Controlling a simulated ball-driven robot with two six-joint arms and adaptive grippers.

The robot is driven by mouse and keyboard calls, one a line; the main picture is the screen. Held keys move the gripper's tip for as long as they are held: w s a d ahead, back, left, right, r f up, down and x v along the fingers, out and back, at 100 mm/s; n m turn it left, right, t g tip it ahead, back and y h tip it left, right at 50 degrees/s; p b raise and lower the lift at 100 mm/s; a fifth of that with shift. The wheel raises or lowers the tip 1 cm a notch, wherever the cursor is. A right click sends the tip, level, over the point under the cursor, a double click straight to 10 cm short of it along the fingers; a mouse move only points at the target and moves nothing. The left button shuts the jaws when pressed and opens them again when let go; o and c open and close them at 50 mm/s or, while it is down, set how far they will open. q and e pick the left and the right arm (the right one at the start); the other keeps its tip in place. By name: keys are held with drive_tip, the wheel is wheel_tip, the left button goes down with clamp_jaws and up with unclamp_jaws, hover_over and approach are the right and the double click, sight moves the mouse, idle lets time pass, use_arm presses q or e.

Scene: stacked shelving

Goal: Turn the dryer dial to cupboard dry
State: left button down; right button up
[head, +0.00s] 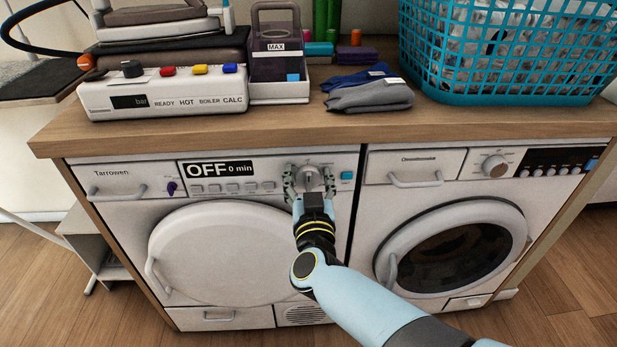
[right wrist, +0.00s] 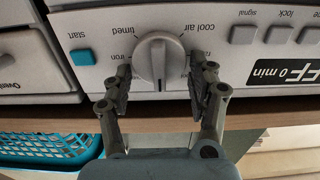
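The dryer (head: 245,230) is the left machine, a white front with a round closed door. Its display (head: 217,168) reads "OFF 0 min". The dryer dial (head: 312,181) is a round light-grey knob at the right of its panel. In the right wrist view, upside down, the dial (right wrist: 157,58) has a raised grip bar standing upright in the picture, with "timed", "cool air" and "iron" around it; other labels are hidden. My right gripper (head: 309,175) is open, its fingers on either side of the dial with visible gaps in the right wrist view (right wrist: 160,78). My left gripper is out of view.
A turquoise start button (head: 347,175) sits right of the dial, and several grey buttons (head: 232,187) sit left. A washing machine (head: 446,245) stands at right. The wooden top (head: 330,125) bears a steam iron station (head: 165,92), folded cloths (head: 370,95) and a blue basket (head: 480,92).

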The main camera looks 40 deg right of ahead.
drive_tip(key=c, duration=0.7)
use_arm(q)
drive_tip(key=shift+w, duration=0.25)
use_arm(e)
drive_tip(key=shift+c, duration=0.3)
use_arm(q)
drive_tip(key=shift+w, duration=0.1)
use_arm(e)
drive_tip(key=shift+m, duration=0.3)
drive_tip(key=m, duration=0.3)
drive_tip(key=shift+s+d+f, duration=0.1)
drive_tip(key=shift+s+d, duration=0.05)
drive_tip(key=shift+d, duration=0.1)
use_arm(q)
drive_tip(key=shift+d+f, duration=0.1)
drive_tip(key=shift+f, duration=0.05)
use_arm(e)
drive_tip(key=m, duration=0.5)
drive_tip(key=shift+s+d+f, duration=0.15)
drive_tip(key=shift+d+f, duration=0.05)
drive_tip(key=shift+m, duration=0.3)
